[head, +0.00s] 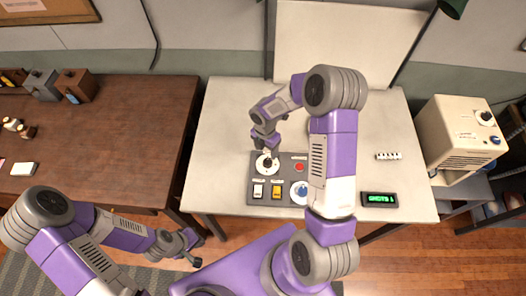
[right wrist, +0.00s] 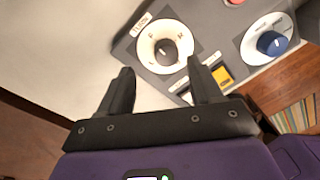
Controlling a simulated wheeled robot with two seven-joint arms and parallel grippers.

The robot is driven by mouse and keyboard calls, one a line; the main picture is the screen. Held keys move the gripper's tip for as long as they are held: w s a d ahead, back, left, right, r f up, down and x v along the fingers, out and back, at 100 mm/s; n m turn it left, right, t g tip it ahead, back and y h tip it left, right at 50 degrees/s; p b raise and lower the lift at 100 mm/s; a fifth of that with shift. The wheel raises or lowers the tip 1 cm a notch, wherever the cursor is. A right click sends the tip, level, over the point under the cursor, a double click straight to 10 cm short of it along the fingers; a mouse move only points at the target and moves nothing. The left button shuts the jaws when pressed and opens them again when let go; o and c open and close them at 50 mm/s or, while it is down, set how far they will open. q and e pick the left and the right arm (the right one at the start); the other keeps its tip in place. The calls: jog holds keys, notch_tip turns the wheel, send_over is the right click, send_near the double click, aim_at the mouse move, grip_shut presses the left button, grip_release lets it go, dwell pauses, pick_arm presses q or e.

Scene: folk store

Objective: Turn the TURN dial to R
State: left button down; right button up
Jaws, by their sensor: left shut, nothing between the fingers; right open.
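The TURN dial (right wrist: 166,50) is a dark knob on a round white plate, under a TURN label in the right wrist view. In the head view the dial (head: 267,164) is at the top left of the grey panel (head: 250,199). My left gripper (head: 194,245) is shut and empty, away from the panel.
The panel also has a red button (head: 299,168), a white switch (head: 258,190), a yellow switch (head: 277,191) and a blue dial (right wrist: 272,43). A green-lit display (head: 380,199) lies on the pale table (head: 222,130). A cream machine (head: 459,135) stands at right.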

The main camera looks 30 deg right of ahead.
aim_at(268, 160)
jog(key=f, duration=0.1)
jog(key=s+f, duration=0.1)
jog(key=shift+s+f, duration=0.25)
jog(key=shift+f, duration=0.05)
jog(key=f, duration=0.3)
jog(key=shift+w+f, duration=0.2)
jog(key=shift+f, duration=0.15)
pick_arm(q)
jog(key=shift+s+r, duration=0.1)
jog(key=shift+s, duration=0.45)
pick_arm(e)
jog(key=shift+s, duration=0.15)
jog(key=c, duration=1.1)
pick_arm(q)
jog(key=shift+w, duration=0.1)
pick_arm(e)
jog(key=shift+o, duration=0.2)
